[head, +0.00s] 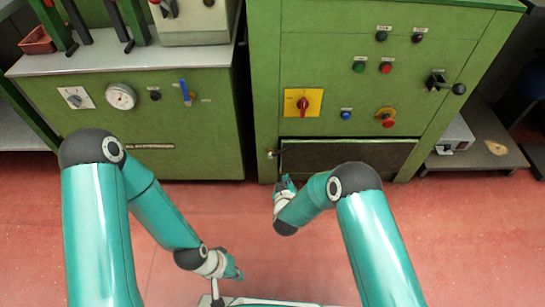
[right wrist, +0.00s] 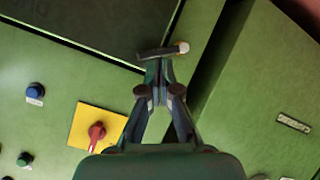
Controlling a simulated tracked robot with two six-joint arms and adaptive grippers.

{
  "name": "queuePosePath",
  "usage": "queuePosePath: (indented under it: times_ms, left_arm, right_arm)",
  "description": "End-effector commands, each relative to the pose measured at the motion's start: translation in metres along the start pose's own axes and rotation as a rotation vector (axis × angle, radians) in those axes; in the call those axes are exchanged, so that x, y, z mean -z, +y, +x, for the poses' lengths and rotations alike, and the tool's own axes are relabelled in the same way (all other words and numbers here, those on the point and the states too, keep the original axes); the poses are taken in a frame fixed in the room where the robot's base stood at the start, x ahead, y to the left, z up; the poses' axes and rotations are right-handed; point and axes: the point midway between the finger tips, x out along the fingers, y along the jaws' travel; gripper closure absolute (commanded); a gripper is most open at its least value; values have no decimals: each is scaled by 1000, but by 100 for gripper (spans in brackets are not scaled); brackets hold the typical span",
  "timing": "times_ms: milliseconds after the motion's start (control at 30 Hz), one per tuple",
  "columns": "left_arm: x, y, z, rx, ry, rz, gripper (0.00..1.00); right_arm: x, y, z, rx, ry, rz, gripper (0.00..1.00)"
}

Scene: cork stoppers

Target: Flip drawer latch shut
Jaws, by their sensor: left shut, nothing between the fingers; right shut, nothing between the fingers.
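The drawer (head: 345,158) is a dark panel low in the green cabinet. Its latch (head: 272,154) is a small lever with a pale knob at the drawer's left edge. In the right wrist view the latch (right wrist: 152,53) is a dark bar lying across the border between the dark panel and the green frame. My right gripper (head: 286,183) is shut and empty, with its tips just beside the bar; I cannot tell whether they touch. It also shows in the right wrist view (right wrist: 158,72). My left gripper (head: 236,274) is shut and empty, low over the red floor.
A red rotary switch on a yellow plate (head: 303,103) and a blue button (head: 346,115) sit above the drawer. A black handle (head: 446,84) juts out at the right. Another green cabinet (head: 150,125) with a gauge stands at the left. The red floor in front is clear.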

Motion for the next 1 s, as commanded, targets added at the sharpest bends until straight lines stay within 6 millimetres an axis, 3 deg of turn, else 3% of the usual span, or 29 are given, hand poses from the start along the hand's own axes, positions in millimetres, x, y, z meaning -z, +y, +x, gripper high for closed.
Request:
queuePosePath:
  times_ms: [33,133,233,400,500,633,1000]
  left_arm:
    - [0,0,0,0,0,0,100]
    - [0,0,0,0,0,0,100]
    - [0,0,0,0,0,0,100]
    - [0,0,0,0,0,0,100]
    - [0,0,0,0,0,0,100]
    - [0,0,0,0,0,0,100]
    - [0,0,0,0,0,0,100]
  right_arm:
    - [-28,12,-12,67,-84,82,100]
    - [-84,22,-52,212,-277,277,100]
    - [-133,25,-111,324,-492,470,100]
    - [-182,25,-213,423,-807,715,100]
    - [-193,23,-251,446,-920,790,100]
    - [-198,23,-270,454,-976,827,100]
    - [-198,22,-270,454,-977,827,100]
